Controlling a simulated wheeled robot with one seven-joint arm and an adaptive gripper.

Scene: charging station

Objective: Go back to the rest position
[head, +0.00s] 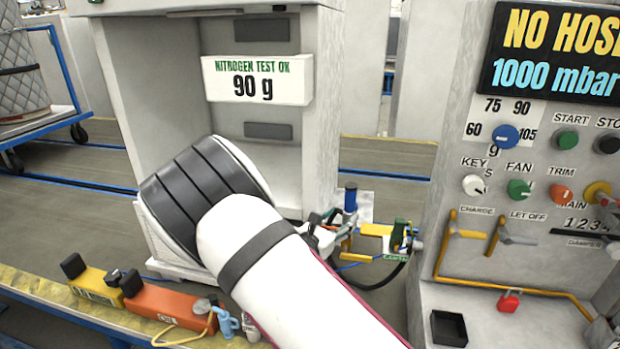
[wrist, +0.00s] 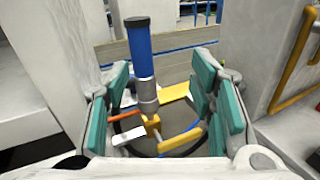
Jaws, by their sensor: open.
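My gripper (head: 325,225) is low in the middle of the head view, beyond my white arm, which hides part of it. In the wrist view my gripper (wrist: 160,105) is open, with teal pads on the left and right fingers standing wide apart. The blue cylinder (head: 350,198) also shows just right of my gripper in the head view.
A yellow fitting with a green part (head: 398,235) and a dark hose lies right of my gripper. The control panel (head: 450,190) stands at the right. The white test cabinet (head: 320,110) is behind my arm.

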